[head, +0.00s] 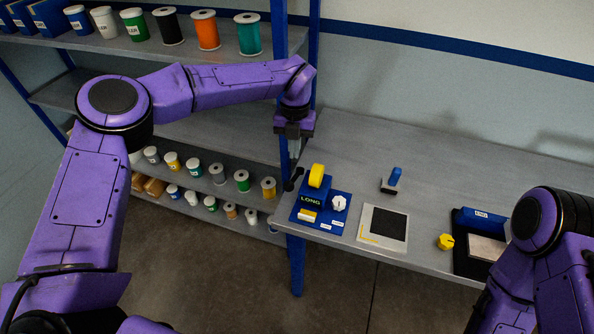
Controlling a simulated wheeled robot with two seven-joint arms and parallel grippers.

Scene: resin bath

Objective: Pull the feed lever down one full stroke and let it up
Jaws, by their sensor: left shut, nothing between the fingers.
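A blue device labelled LONG (312,199) stands near the left end of the grey table, with a yellow rounded part (317,176) on top and a white knob (339,203) on its right. A short black lever with round ends (293,180) shows at its left side; it looks tilted, and it appears to be the feed lever. My left gripper (294,156) is shut and empty, pointing down just above the black lever. I cannot tell whether it touches the lever. My right arm is at the lower right, and its gripper is out of view.
A pale plate with a black square (385,226), a small blue-handled item (393,178), a yellow knob (445,241) and a dark blue tray (466,215) are on the table (440,180). Shelves of spools and tubs stand left, their blue post (279,100) close to my left gripper.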

